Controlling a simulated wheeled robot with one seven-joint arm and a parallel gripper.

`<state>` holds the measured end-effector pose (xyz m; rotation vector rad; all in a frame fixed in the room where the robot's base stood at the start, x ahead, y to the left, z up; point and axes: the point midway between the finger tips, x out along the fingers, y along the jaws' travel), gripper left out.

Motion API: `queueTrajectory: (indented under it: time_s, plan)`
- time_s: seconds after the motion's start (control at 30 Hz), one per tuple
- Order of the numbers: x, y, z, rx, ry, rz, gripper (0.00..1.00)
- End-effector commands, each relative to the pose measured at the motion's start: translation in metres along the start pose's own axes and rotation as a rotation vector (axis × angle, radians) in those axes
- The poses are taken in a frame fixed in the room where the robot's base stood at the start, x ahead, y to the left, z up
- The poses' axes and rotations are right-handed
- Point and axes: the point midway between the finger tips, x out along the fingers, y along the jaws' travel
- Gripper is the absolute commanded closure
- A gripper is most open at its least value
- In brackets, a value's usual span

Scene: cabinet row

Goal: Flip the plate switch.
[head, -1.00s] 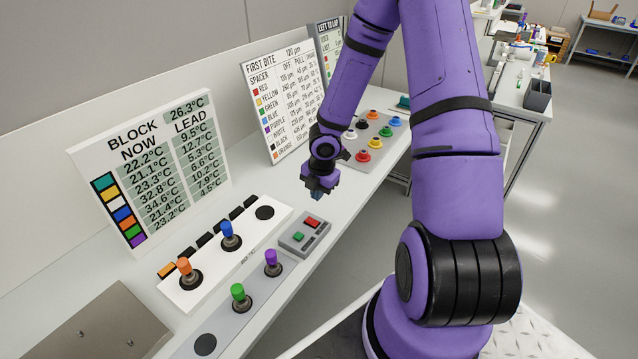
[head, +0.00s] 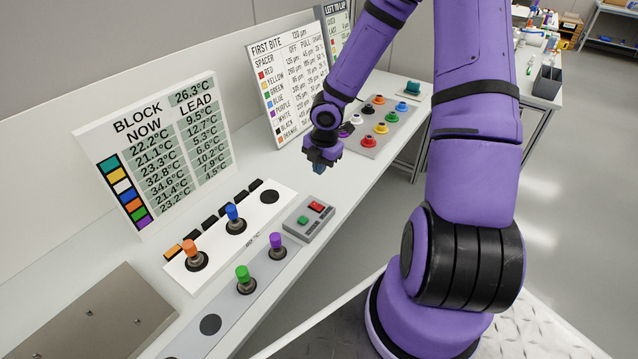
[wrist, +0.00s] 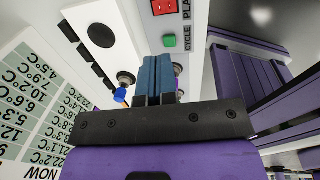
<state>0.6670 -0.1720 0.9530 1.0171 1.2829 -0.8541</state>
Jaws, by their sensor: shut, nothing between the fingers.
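A small grey control box (head: 308,229) sits on the bench below my gripper in the head view. It carries a red switch (head: 316,207) and a green button (head: 303,220). In the wrist view the red switch (wrist: 164,6) is at the top edge beside lettering that starts "PLA", partly cut off. The green button (wrist: 169,41) is nearer, beside the word "CYCLE". My gripper (head: 319,168) is above the bench, beyond the box, apart from it. In the wrist view its blue fingers (wrist: 157,60) are together and empty, and they hide part of the scene.
Left of the box are a white panel (head: 222,258) with orange and blue knobs and a grey strip (head: 229,303) with green and purple knobs. A panel of several coloured buttons (head: 372,143) lies farther along. Display boards (head: 150,155) stand behind.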

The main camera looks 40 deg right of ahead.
Motion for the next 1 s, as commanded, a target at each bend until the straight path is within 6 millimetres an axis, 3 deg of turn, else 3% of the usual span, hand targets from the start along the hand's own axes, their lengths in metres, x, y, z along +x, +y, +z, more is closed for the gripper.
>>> queueTrajectory:
  time_s: [0.43,1.0]
  plan:
    - [0.007,0.004,-0.001,-0.001,0.001,0.000,1.00]
    - [0.079,0.003,-0.001,-0.001,0.002,0.000,1.00]
